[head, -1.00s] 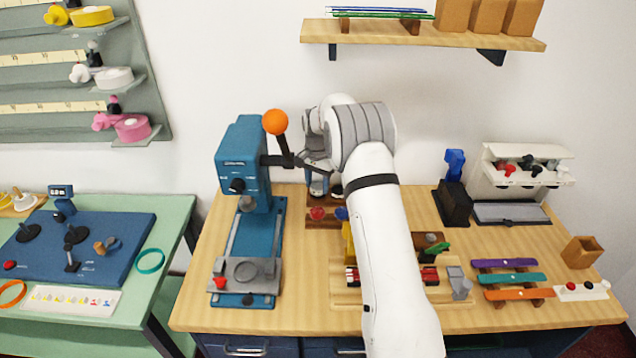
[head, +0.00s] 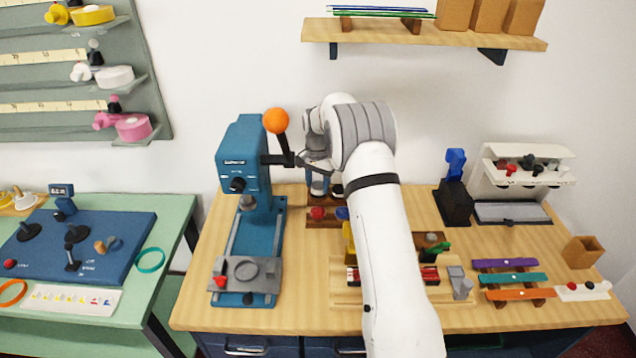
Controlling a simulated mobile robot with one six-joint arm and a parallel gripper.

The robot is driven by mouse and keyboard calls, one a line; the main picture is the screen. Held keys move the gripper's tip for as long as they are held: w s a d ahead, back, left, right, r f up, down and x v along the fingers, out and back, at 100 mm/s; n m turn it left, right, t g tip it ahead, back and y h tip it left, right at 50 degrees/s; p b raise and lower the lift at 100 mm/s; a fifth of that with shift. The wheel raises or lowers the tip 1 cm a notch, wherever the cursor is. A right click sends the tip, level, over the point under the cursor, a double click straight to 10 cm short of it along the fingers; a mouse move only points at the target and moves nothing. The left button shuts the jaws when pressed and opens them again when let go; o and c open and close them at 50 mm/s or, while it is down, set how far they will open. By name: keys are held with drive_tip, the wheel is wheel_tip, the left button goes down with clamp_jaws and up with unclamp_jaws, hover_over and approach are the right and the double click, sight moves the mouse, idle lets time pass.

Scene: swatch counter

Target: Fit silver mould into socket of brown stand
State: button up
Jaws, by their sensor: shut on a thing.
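The brown stand (head: 322,224) is low and sits near the back of the counter, right of the blue press. A red knob and a blue knob show on it, and my arm covers its right side. My gripper (head: 316,166) is over the back of the stand, beside the press lever, and is partly hidden by my wrist. It is shut. A silver-grey piece (head: 318,184), which I take for the silver mould, shows small just below the jaws, above the back of the stand. The socket and the exact contact are too small and covered to make out.
The blue press (head: 246,160) with its orange lever ball (head: 275,120) stands close on the left. A wooden tray (head: 345,294) lies partly under my arm. A black stand (head: 453,205) and a white rack (head: 525,165) are at right.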

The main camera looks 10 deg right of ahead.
drive_tip(key=shift+f+b, duration=0.3)
drive_tip(key=shift+f, duration=0.25)
idle(0.4)
drive_tip(key=o, duration=1.2)
drive_tip(key=shift+r+b, duration=0.55)
drive_tip(key=shift+r, duration=3.35)
drive_tip(key=s+r+n+t, duration=0.1)
drive_tip(key=s+r+n, duration=0.1)
drive_tip(key=s+r, duration=0.65)
drive_tip(key=s+r+n+t, duration=0.15)
drive_tip(key=s+r, duration=0.35)
drive_tip(key=s, duration=0.7)
drive_tip(key=s+f+n, duration=0.3)
drive_tip(key=s+n, duration=0.1)
drive_tip(key=s, duration=1.8)
drive_tip(key=shift+d+n, duration=0.25)
drive_tip(key=shift+n, duration=0.1)
